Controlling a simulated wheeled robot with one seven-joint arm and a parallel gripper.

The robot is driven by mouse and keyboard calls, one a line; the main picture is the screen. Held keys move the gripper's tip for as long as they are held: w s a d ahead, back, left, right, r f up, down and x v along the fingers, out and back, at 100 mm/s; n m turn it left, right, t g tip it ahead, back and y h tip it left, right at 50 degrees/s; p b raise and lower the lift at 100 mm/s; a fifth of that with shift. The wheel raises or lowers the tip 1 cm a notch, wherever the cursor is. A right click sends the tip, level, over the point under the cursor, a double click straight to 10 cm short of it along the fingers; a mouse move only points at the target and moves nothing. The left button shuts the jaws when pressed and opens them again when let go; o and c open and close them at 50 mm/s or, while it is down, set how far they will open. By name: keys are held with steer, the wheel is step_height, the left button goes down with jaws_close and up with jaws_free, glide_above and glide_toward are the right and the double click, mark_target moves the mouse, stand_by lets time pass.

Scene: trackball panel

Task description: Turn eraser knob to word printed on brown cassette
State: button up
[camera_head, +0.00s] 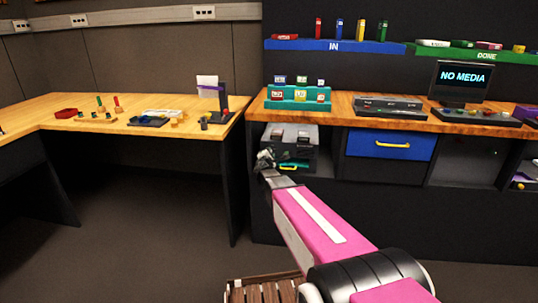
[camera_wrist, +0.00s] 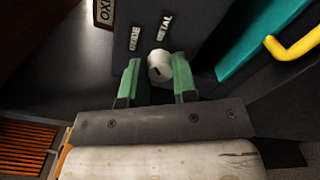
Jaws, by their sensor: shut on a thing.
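My gripper (camera_head: 265,158) reaches the dark eraser (camera_head: 302,136) in the open bay under the counter. In the wrist view, the green fingertips of my gripper (camera_wrist: 157,78) are shut on a pale round knob (camera_wrist: 160,64), one finger on each side. The knob has a short dark mark on its face; which word it points to is unclear. A label reading METAL (camera_wrist: 164,27) is above the knob, and a smaller, hard-to-read label (camera_wrist: 134,38) is to its upper left. I cannot pick out a brown cassette.
A teal part (camera_wrist: 250,40) with a yellow handle (camera_wrist: 294,42) is right of the knob. A sign starting OXI (camera_wrist: 103,12) is at upper left. A teal cassette rack (camera_head: 298,104) stands on the counter above, and a blue drawer (camera_head: 392,145) is to the right.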

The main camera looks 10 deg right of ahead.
stand_by(0.3)
steer(key=o, duration=0.9)
steer(key=v, duration=1)
steer(key=shift+s+a, duration=0.1)
steer(key=shift+s, duration=0.3)
